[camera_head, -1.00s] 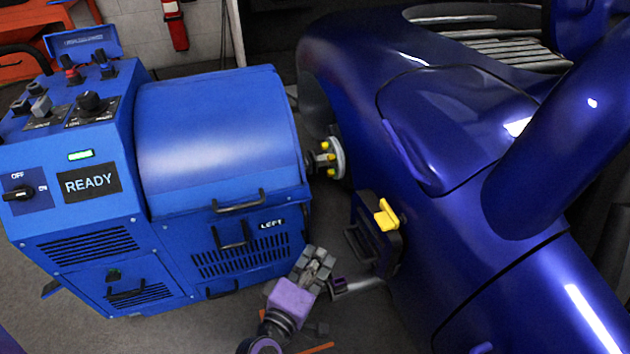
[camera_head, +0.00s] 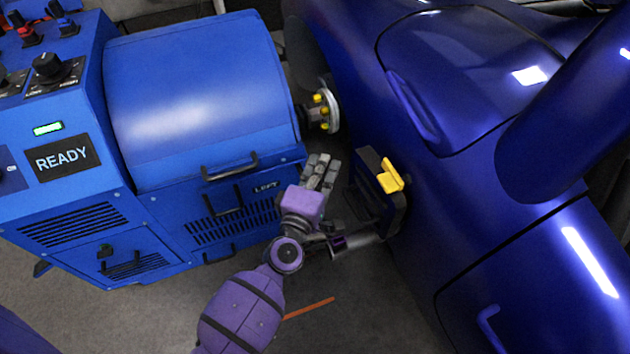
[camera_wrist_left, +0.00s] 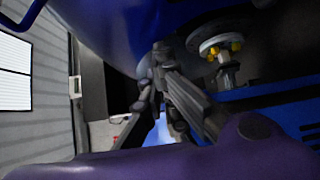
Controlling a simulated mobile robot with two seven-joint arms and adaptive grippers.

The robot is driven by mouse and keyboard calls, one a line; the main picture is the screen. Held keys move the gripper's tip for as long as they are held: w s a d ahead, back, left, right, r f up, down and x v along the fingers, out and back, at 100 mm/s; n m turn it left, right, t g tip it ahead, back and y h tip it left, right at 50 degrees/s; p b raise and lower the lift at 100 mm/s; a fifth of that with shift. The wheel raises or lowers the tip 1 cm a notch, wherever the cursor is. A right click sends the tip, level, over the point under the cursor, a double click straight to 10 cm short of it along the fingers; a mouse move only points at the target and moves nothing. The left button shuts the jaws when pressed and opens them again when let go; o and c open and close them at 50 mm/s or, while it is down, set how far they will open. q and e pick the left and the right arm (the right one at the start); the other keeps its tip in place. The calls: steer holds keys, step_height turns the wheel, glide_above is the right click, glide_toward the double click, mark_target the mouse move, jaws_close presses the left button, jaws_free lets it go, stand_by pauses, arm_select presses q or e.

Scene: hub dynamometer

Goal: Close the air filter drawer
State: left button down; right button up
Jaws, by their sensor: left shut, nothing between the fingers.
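The blue dynamometer machine (camera_head: 205,90) stands at the left. A vented panel (camera_head: 90,253) with a small black handle is low on its front; it looks about flush, and I cannot tell for sure whether it is the air filter drawer. My left gripper (camera_head: 321,163) is shut and empty, pointing up the picture into the gap between the machine and the blue car. It partly covers the machine's right front edge near the LEFT label. In the left wrist view the fingers (camera_wrist_left: 160,75) show close together. My right gripper is not in view.
The hub with yellow nuts (camera_head: 323,110) lies just beyond my left gripper. A black housing with a yellow lever (camera_head: 390,176) is close on its right, beside the car (camera_head: 470,110). Grey floor (camera_head: 350,320) is free in front, with an orange strip (camera_head: 309,308).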

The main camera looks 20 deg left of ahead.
mark_target(356, 152)
arm_select(q)
steer(key=w+d, duration=0.2)
steer(key=d, duration=0.1)
steer(key=shift+w, duration=0.4)
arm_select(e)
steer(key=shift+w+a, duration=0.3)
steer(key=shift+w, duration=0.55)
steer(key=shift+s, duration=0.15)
arm_select(q)
steer(key=w+d, duration=0.2)
steer(key=d, duration=0.1)
steer(key=shift+w+d, duration=0.25)
steer(key=shift+w+d+r, duration=0.1)
steer(key=shift+d, duration=0.1)
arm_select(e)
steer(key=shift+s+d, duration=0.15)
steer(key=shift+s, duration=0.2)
